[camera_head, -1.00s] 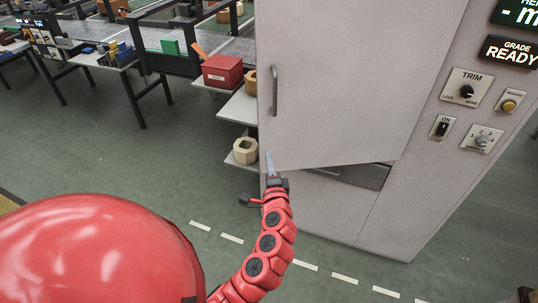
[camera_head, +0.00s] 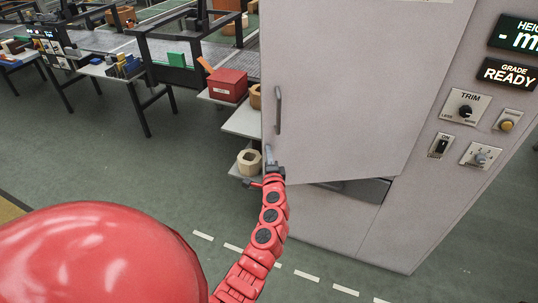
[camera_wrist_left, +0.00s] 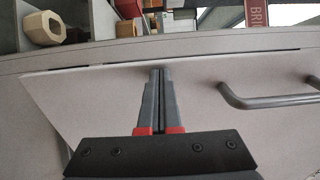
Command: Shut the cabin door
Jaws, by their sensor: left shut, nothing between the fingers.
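The cabin door (camera_head: 350,90) is a large light grey panel with a vertical bar handle (camera_head: 278,110) near its left edge. It stands ajar, with a dark gap showing under its lower edge at the right. My left gripper (camera_head: 268,154) is shut and empty at the door's lower left, below the handle. In the left wrist view the closed fingertips (camera_wrist_left: 160,72) are at the door face (camera_wrist_left: 215,75), seemingly touching it, apart from the handle (camera_wrist_left: 265,100) at the right. My right gripper is not in view.
The grey cabinet (camera_head: 440,190) carries a trim knob (camera_head: 465,111), switches and lit displays. Left of the door, shelves (camera_head: 243,123) hold a red box (camera_head: 227,85) and wooden pieces. The green floor (camera_head: 120,165) at the left is open.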

